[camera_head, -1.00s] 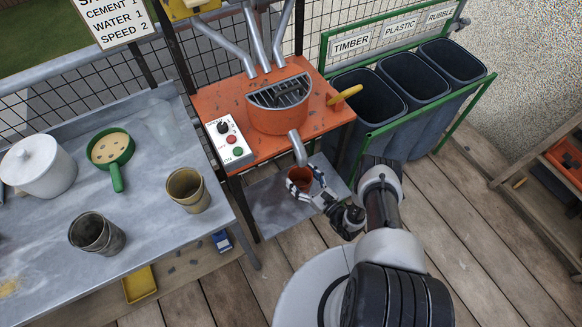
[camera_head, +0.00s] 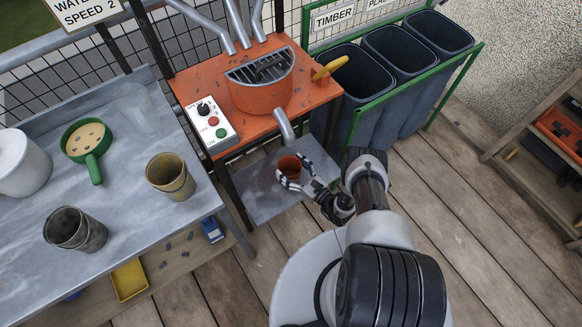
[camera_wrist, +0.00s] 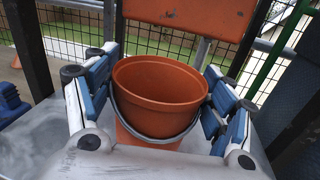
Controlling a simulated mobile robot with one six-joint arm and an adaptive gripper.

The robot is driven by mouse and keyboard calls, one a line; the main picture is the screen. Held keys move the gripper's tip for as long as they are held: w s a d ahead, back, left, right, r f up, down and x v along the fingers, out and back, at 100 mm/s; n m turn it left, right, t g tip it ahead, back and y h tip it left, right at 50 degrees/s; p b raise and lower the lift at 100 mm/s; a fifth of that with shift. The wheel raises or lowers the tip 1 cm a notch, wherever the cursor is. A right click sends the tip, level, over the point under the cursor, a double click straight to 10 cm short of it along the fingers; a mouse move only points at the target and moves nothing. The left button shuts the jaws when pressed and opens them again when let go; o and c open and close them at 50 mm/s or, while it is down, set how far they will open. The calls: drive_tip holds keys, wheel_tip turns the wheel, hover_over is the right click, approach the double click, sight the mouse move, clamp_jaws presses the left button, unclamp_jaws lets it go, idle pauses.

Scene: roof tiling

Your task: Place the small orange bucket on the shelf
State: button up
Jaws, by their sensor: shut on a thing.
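The small orange bucket (camera_head: 289,167) is upright over the grey metal shelf (camera_head: 262,196) at the foot of the orange mixer (camera_head: 262,92), just below its spout (camera_head: 284,127). My gripper (camera_head: 290,181) is shut on the bucket from the front. In the wrist view the bucket (camera_wrist: 158,95) is between my two blue-padded fingers, looks empty inside, and its grey handle hangs down in front. I cannot tell whether its base touches the shelf.
The metal worktable (camera_head: 120,235) at left holds a green pan (camera_head: 88,144), two cups and a white pot. Dark bins (camera_head: 400,55) in a green frame stand behind right. A wooden rack (camera_head: 550,140) is at far right. Plank floor (camera_head: 450,230) is clear.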

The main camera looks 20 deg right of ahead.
sight(298, 175)
drive_tip(key=o, duration=1.4)
drive_tip(key=shift+o, duration=0.2)
drive_tip(key=shift+s+d, duration=0.1)
drive_tip(key=v, duration=0.7)
drive_tip(key=shift+s+r, duration=0.1)
drive_tip(key=shift+r, duration=0.05)
drive_tip(key=shift+s+d, duration=0.1)
drive_tip(key=shift+s, duration=0.05)
